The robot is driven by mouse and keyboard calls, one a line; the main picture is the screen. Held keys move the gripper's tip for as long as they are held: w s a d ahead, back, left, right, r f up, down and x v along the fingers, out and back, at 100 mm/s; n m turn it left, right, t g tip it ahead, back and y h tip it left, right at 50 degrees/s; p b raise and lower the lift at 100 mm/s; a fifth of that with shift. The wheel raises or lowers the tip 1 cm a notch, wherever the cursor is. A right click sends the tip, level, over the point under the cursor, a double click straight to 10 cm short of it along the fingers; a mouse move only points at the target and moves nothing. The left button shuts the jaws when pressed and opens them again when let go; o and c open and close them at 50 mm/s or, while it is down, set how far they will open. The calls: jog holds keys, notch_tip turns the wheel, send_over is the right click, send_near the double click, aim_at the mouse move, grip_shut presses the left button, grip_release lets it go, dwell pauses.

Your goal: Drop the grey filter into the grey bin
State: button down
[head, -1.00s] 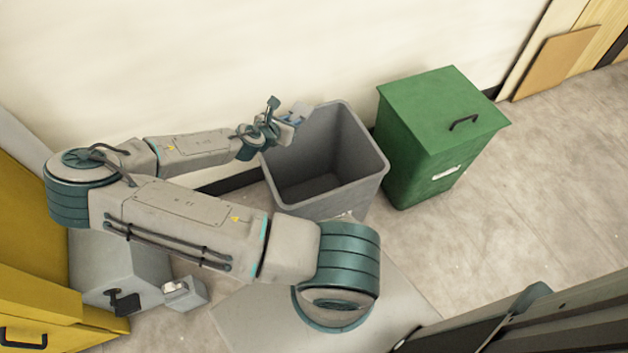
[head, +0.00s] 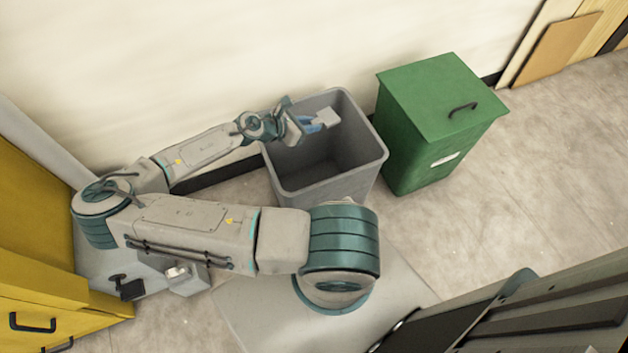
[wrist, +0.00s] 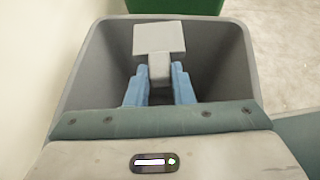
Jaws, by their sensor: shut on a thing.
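The grey filter (head: 327,117) is a pale grey square piece with a narrower stem. My gripper (head: 313,125) is shut on it and holds it over the open mouth of the grey bin (head: 330,182). In the wrist view the blue fingers of my gripper (wrist: 160,85) clasp the stem of the filter (wrist: 159,38). The rim of the grey bin (wrist: 85,65) surrounds the filter in that view. The visible inside of the bin looks empty.
A green lidded bin (head: 440,125) stands close to the right of the grey bin. A yellow cabinet (head: 40,290) is at the left. The wall is right behind the bins. Clear floor (head: 540,160) lies to the right.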

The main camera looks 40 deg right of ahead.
jog(key=shift+f+b, duration=0.7)
jog(key=shift+f, duration=0.2)
jog(key=c, duration=1.2)
grip_release()
jog(key=p+v, duration=0.3)
jog(key=v, duration=1.1)
